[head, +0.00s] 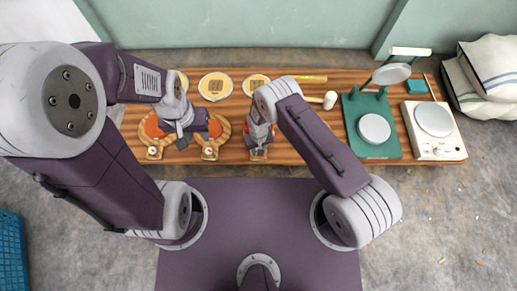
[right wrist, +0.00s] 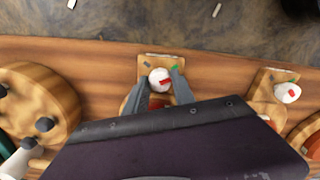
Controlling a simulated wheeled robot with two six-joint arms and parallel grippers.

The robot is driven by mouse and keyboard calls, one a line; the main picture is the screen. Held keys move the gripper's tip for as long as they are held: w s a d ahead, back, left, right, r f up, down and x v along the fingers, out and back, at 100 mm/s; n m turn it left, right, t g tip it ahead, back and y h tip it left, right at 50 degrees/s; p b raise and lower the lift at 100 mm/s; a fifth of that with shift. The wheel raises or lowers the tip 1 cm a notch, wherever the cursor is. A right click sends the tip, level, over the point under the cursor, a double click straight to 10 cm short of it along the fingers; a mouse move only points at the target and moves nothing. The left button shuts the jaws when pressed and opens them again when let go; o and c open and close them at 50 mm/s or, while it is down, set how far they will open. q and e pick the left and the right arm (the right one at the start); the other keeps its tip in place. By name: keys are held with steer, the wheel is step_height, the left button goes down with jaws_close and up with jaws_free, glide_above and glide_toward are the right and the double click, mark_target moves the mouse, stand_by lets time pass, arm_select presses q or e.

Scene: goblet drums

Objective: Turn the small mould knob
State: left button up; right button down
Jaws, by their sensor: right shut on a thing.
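The small mould's knob (right wrist: 159,80) is white with a red mark. It sits on a wooden plate (right wrist: 150,62) with a green mark near it. My right gripper (right wrist: 160,88) is shut on this knob, one finger on each side. The head view also shows the knob (head: 258,153) at the table's front edge, just in front of my right gripper. My arm hides most of the small mould. My left gripper (head: 182,138) is above a larger wooden mould (head: 218,128) with orange inside; I cannot tell how its fingers stand.
Two more knobs, left (head: 154,152) and middle (head: 210,153), sit along the front edge of the wooden table (head: 310,152). Yellow discs on pale plates (head: 215,86) lie behind. A green stand with a white pan (head: 374,128) and a white scale (head: 435,121) stand at the right.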

steer(key=c, duration=1.3)
jaws_free()
steer(key=shift+c, duration=0.2)
step_height(320, 180, up, 9)
steer(key=p, duration=0.5)
steer(key=shift+f, duration=0.2)
steer(key=shift+r, duration=0.25)
steer(key=shift+d, duration=0.1)
